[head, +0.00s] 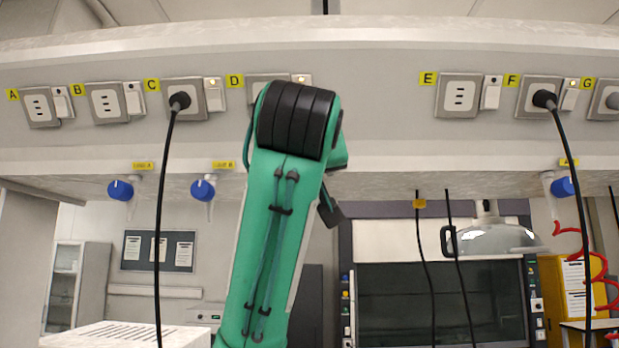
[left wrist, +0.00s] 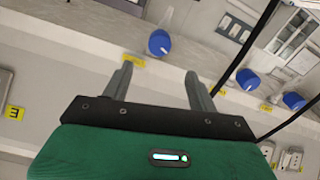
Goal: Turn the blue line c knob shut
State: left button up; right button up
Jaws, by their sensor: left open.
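A blue knob (left wrist: 159,42) on a pale valve body shows in the left wrist view, just beyond my left gripper (left wrist: 159,70). The gripper is open, with its two fingers apart and nothing between them. The knob looks in line with the gap and clear of the fingertips. A yellow label (left wrist: 133,62) sits near it, too blurred to read; from its place between the other knobs, this seems to be line C. In the head view my green arm hides this knob and most of the gripper. My right gripper is in neither view.
Blue knobs of line A (head: 120,190) and line B (head: 203,190) hang left of my arm, another blue knob (head: 562,187) far right. Sockets line the panel above; a black cable (head: 160,230) hangs in front. A lamp (head: 495,238) and a red coiled hose (head: 600,265) are at right.

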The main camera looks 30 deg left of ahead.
pick_arm(q)
jog(key=p+x, duration=0.8)
jog(key=x, duration=0.3)
jog(key=shift+w+a+f, duration=0.1)
jog(key=shift+w, duration=0.45)
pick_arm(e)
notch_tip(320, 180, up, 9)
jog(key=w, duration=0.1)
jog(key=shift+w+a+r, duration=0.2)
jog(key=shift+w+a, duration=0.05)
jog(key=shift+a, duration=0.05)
pick_arm(q)
jog(key=shift+a+f, duration=0.1)
jog(key=shift+c, duration=0.5)
